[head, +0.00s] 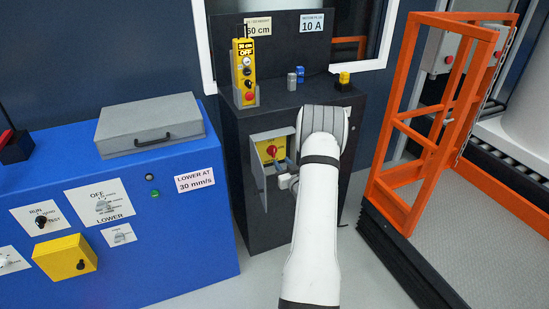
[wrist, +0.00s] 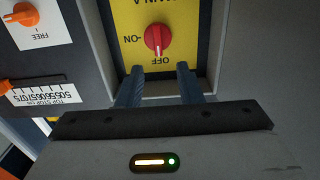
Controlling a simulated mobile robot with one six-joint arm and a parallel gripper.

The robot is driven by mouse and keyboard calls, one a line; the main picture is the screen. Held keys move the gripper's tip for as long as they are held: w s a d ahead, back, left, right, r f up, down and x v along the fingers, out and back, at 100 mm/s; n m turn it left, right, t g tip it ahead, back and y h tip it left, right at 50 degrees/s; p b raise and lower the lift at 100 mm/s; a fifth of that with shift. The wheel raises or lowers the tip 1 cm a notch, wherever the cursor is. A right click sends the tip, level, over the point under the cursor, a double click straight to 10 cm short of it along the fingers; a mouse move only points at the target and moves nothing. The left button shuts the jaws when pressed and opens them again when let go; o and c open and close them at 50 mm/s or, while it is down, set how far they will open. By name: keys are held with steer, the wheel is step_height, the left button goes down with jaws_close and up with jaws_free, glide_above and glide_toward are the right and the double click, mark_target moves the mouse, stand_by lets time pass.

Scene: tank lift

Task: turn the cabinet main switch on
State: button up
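The cabinet main switch is a red rotary knob (wrist: 158,39) on a yellow plate (wrist: 191,20) with ON and OFF lettering, upside down in the wrist view. Its pale mark appears to point toward OFF. In the head view the red knob (head: 272,150) sits in a recessed box on the front of the dark cabinet (head: 245,205). My gripper (wrist: 160,74) is open, its two blue-grey fingers apart with nothing between them. The fingertips are just short of the knob, on its OFF side, and do not appear to touch it. In the head view my gripper (head: 282,172) is partly hidden by my arm.
A yellow pendant (head: 244,75) stands on the cabinet top. A blue console (head: 170,225) is left, an orange gate frame (head: 400,170) right.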

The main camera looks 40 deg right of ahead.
mark_target(274, 151)
steer(key=x, duration=0.7)
steer(key=shift+w+d, duration=0.15)
steer(key=shift+w, duration=0.1)
jaws_close()
